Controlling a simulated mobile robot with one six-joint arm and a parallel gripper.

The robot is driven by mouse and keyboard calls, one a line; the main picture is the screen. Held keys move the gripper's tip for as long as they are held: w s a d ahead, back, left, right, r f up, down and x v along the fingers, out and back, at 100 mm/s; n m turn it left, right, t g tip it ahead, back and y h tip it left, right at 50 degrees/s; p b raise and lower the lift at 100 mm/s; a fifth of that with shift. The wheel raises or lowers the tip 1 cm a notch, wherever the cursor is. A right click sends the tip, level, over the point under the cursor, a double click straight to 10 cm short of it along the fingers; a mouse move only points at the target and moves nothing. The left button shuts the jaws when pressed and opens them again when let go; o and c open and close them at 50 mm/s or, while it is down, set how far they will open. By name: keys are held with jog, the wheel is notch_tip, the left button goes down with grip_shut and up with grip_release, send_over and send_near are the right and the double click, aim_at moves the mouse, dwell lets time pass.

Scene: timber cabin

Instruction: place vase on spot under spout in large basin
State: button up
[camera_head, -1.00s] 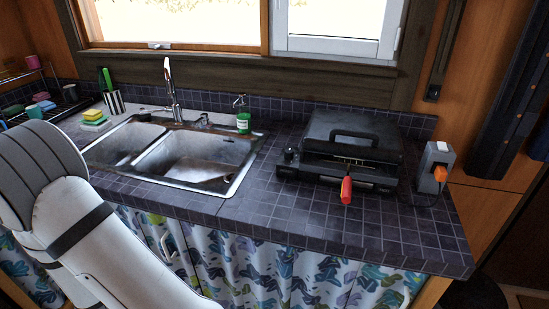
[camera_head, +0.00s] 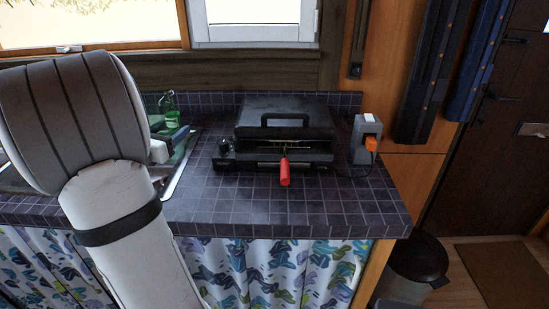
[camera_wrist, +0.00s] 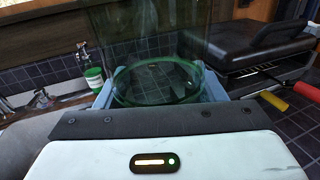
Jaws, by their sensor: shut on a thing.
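My gripper (camera_wrist: 157,92) is shut on a green, see-through glass vase (camera_wrist: 155,50), with a finger on each side of it. The vase's round green ring shows between the fingers, and its upper part is cut off by the frame. In the head view the vase (camera_head: 184,141) shows partly beside my arm, by the right end of the sink. The large basin is mostly hidden behind my arm there; only its right rim (camera_head: 181,172) shows clearly. The spout is hidden in the head view.
A green soap bottle (camera_head: 170,107) stands behind the vase. A black grill appliance (camera_head: 280,135) with a red-handled tool (camera_head: 284,172) sits right of the sink. A grey box with an orange plug (camera_head: 367,140) is beside it.

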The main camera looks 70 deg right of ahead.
jog(key=s+d+r+m+g+y+b, duration=0.1)
jog(key=s+d+r+m+g, duration=0.25)
jog(key=s, duration=0.55)
jog(key=s+d+r+m+g+y, duration=0.1)
jog(key=s+d+r+m+g, duration=0.3)
jog(key=s, duration=0.6)
jog(key=f, duration=0.6)
jog(key=f+n+b, duration=0.1)
jog(key=f, duration=0.6)
jog(key=a+f+n+b, duration=0.1)
jog(key=f, duration=0.5)
jog(key=shift+w+f+g, duration=0.2)
jog(key=shift+f+g, duration=0.15)
jog(key=shift+f, duration=0.15)
jog(key=o, duration=1.4)
